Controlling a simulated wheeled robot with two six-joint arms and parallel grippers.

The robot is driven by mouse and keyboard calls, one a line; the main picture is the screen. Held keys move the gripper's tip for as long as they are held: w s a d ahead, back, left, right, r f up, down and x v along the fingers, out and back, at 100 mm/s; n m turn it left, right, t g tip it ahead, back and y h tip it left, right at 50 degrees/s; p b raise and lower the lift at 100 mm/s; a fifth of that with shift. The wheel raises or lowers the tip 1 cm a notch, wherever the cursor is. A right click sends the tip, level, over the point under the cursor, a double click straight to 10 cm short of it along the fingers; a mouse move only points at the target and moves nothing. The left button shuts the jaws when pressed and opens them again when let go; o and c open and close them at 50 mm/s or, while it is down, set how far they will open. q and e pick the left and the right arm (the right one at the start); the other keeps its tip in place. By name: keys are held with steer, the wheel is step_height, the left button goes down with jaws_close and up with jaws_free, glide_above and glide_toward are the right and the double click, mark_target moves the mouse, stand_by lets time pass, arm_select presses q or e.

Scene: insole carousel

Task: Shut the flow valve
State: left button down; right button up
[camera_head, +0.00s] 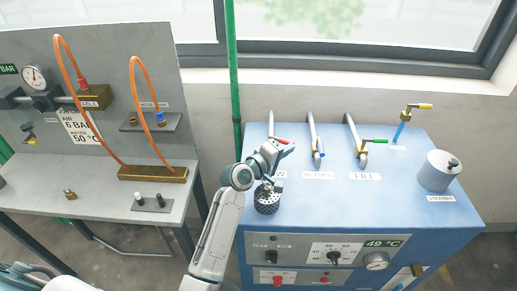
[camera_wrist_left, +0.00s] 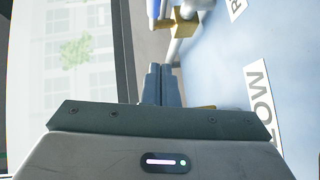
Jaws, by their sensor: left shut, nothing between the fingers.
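The flow valve's red lever (camera_head: 281,140) shows on the leftmost pipe (camera_head: 271,122) of the blue cabinet, pointing right, across the pipe. My left gripper (camera_head: 288,147) is shut and empty, right by this lever; I cannot tell whether it touches. My wrist partly covers the valve body and the flow label (camera_head: 280,175). In the left wrist view the shut fingers (camera_wrist_left: 161,70) point toward the neighbouring return valve (camera_wrist_left: 184,22), with the end of the flow label (camera_wrist_left: 262,105) at the right. The red lever is not visible there. My right gripper is not in view.
The return pipe (camera_head: 314,135) with a blue lever (camera_head: 321,148) stands close to the right. Beyond are the fill valve's green lever (camera_head: 374,141), a yellow lever (camera_head: 421,106) and a strainer (camera_head: 437,173). A green pole (camera_head: 233,80) rises behind. A grey bench (camera_head: 100,200) stands left.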

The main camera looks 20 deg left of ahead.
arm_select(q)
steer(key=shift+w+d, duration=0.2)
steer(key=shift+w, duration=0.15)
stand_by(0.6)
